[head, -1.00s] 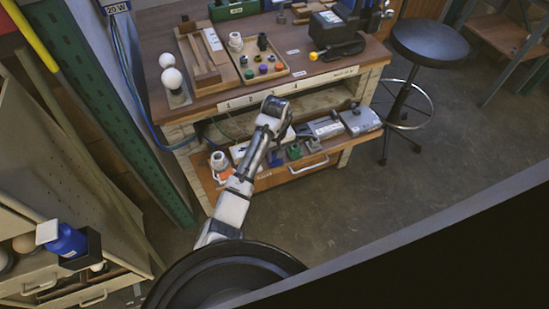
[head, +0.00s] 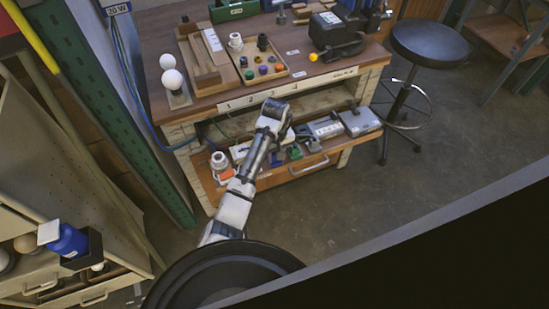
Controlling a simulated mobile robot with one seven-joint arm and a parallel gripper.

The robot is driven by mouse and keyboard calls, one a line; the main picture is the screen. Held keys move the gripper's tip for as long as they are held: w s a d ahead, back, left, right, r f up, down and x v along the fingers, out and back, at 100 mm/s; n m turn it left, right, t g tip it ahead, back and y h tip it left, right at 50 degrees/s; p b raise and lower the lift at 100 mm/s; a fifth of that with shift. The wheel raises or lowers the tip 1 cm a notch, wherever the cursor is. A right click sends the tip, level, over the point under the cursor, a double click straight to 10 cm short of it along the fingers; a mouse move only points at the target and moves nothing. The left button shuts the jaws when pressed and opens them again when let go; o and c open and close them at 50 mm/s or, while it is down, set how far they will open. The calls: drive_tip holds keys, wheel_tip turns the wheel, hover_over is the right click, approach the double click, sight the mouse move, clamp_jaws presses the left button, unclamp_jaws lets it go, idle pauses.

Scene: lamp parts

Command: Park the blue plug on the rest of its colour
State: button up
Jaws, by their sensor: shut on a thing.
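My arm reaches out over the front of the bench, and its end with my gripper (head: 279,128) is at the lower shelf. The fingers are hidden behind the wrist. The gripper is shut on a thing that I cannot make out. A small blue piece (head: 277,159) shows on the lower shelf just below the wrist; I cannot tell whether it is the blue plug or the blue rest. A green piece (head: 295,152) stands to its right. An orange-red piece (head: 227,175) is at the shelf's left end.
The lower shelf (head: 262,184) also holds a white fitting (head: 219,161) and grey boxes (head: 360,122) at right. A wooden tray (head: 257,87) with small coloured pieces is on the benchtop. A black stool (head: 432,43) stands right. A green post (head: 110,110) rises left.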

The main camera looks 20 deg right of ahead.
drive_tip(key=shift+f, duration=0.2)
idle(0.4)
drive_tip(key=o, duration=1.1)
drive_tip(key=shift+r, duration=0.1)
wheel_tip(320, 180, up, 14)
drive_tip(key=p, duration=0.4)
drive_tip(key=shift+p, duration=0.3)
